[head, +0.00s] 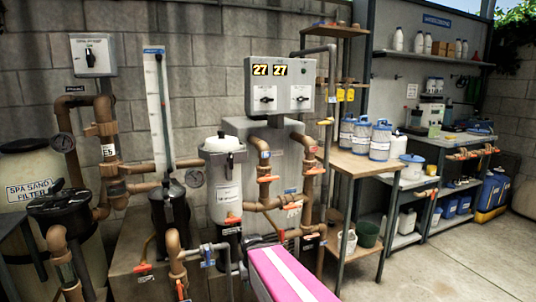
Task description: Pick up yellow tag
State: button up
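Two small yellow tags hang side by side below the edge of a wooden shelf, one on the left (340,94) and one on the right (350,94). They are right of the grey control box and above the wooden table. Two yellow labels reading 27, a left one (261,70) and a right one (280,69), are on the upper front of the grey control box (283,88). I cannot tell which yellow piece the task means.
Brown pipes (267,165) with orange-handled valves and a white canister (224,175) stand in front of the block wall. The wooden table (365,162) holds several white and blue containers. Steel shelves (405,240) stand right of it. Concrete floor (475,265) is open at the lower right.

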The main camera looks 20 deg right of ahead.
aim_at(340, 95)
jog(key=l+u, duration=0.1)
jog(key=l, duration=0.8)
jog(key=i+l, duration=0.1)
jog(key=l, duration=0.8)
jog(key=i+l, duration=0.1)
jog(key=l, duration=0.3)
jog(key=i+l, duration=0.1)
jog(key=l, duration=0.3)
jog(key=i+l, duration=0.15)
jog(key=l, duration=0.25)
jog(key=i+l, duration=0.1)
jog(key=l, duration=0.3)
jog(key=i+l, duration=0.1)
jog(key=l, duration=0.3)
jog(key=u, duration=0.05)
